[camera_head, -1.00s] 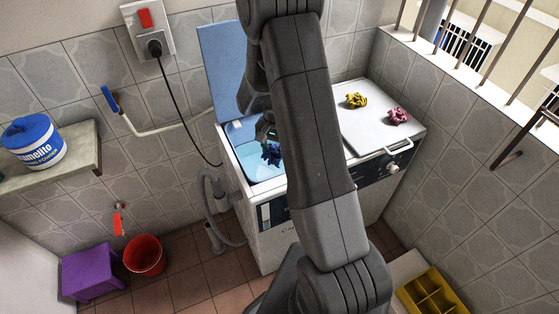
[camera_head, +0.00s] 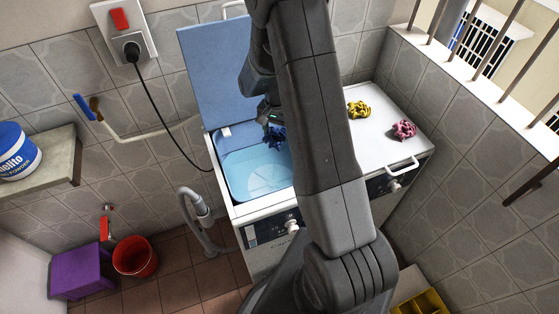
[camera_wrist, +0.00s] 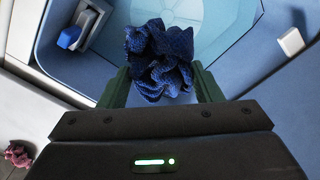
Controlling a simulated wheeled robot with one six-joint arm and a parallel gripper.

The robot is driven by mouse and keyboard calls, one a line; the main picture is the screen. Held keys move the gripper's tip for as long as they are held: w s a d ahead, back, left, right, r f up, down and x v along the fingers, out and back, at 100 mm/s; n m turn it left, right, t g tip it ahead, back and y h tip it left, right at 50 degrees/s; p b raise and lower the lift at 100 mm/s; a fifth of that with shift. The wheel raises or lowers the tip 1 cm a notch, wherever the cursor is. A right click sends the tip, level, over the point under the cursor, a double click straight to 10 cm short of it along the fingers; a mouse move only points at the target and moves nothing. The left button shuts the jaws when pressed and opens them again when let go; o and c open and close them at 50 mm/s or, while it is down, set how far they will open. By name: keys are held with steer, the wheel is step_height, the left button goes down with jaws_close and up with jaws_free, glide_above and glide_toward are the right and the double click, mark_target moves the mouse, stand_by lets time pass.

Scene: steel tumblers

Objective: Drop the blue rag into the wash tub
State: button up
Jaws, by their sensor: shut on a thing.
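The crumpled dark blue rag (camera_head: 274,137) is held in my gripper (camera_head: 268,122), which is mostly hidden behind my arm in the head view. In the wrist view the rag (camera_wrist: 160,62) sits between the two green fingers of my gripper (camera_wrist: 163,82), which are shut on it. The light blue wash tub (camera_head: 232,163) is open, with its blue lid (camera_head: 212,75) raised behind it. The rag is above the tub's right part, apart from the tub floor as far as I can tell.
A yellow rag (camera_head: 359,109) and a pink rag (camera_head: 404,130) lie on the white closed top (camera_head: 375,145) right of the tub. A grey hose (camera_head: 200,210) hangs at the machine's left. A red bucket (camera_head: 135,258) and purple stool (camera_head: 80,272) stand on the floor.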

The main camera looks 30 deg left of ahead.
steer(key=shift+w+f, duration=0.1)
steer(key=shift+w, duration=0.25)
steer(key=shift+s+f+b, duration=0.3)
steer(key=shift+f+b, duration=0.1)
steer(key=shift+f, duration=0.05)
step_height(320, 180, down, 5)
steer(key=shift+r+b, duration=0.1)
steer(key=shift+b, duration=1.15)
steer(key=o, duration=1)
